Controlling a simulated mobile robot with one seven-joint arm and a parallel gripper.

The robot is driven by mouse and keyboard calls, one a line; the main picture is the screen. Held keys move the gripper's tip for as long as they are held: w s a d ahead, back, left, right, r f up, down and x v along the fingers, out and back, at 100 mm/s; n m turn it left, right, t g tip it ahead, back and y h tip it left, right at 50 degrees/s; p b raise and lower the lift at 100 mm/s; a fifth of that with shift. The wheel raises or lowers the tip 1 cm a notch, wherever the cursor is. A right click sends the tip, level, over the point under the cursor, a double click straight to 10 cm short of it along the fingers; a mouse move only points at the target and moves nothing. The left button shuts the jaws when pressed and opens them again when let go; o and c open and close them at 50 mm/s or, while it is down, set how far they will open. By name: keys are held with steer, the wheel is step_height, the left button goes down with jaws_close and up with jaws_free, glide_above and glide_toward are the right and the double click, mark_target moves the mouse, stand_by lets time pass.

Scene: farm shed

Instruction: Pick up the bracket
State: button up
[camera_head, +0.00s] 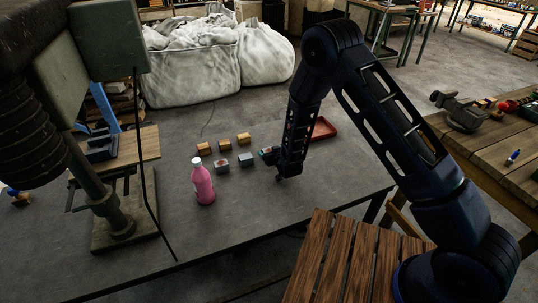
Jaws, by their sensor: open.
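I cannot make out for sure which thing is the bracket. Small yellow-brown pieces (225,145) lie in a row on the grey table (150,246), with small grey-teal pieces (246,159) in a row nearer to me. They are too small to tell their exact shape. My gripper (288,177) points down over the table, to the right of these rows. It is open, and I see nothing held in it. My arm partly hides the rightmost grey-teal piece (267,153).
A pink bottle (204,187) stands upright left of the pieces. A red tray (323,129) lies behind my arm. A drill-press-like machine (118,215) stands at the left. A wooden bench (505,150) with a vise (463,114) is at right. The table front is clear.

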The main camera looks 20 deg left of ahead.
steer(key=c, duration=1.1)
steer(key=shift+r, duration=0.1)
step_height(320, 180, up, 20)
steer(key=shift+f, duration=0.15)
